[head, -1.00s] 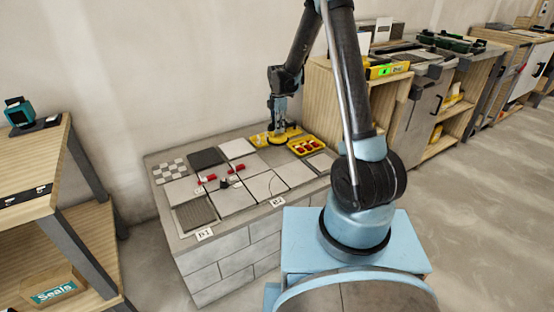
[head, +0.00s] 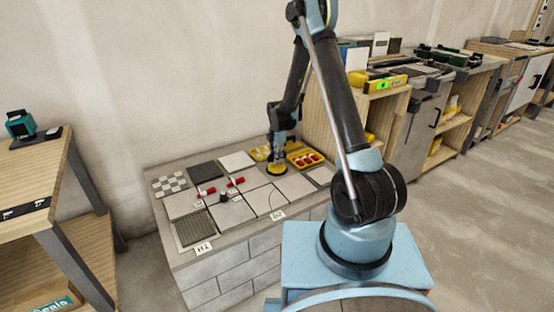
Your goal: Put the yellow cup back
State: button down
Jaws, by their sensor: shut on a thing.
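The yellow cup (head: 276,170), a round yellow disc with a dark lower rim, is over the light tiles near the right of the tiled bench. My gripper (head: 277,158) points down and is shut on top of it. I cannot tell whether the cup touches the tile or hangs just above it. Behind it is a yellow holder (head: 260,153), partly hidden by my gripper. To its right is a yellow tray (head: 318,160) with red pieces in it.
A wooden table (head: 35,180) stands on the left.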

jog(key=shift+f, duration=0.2)
jog(key=c, duration=1.5)
grip_release()
jog(key=shift+r, duration=0.1)
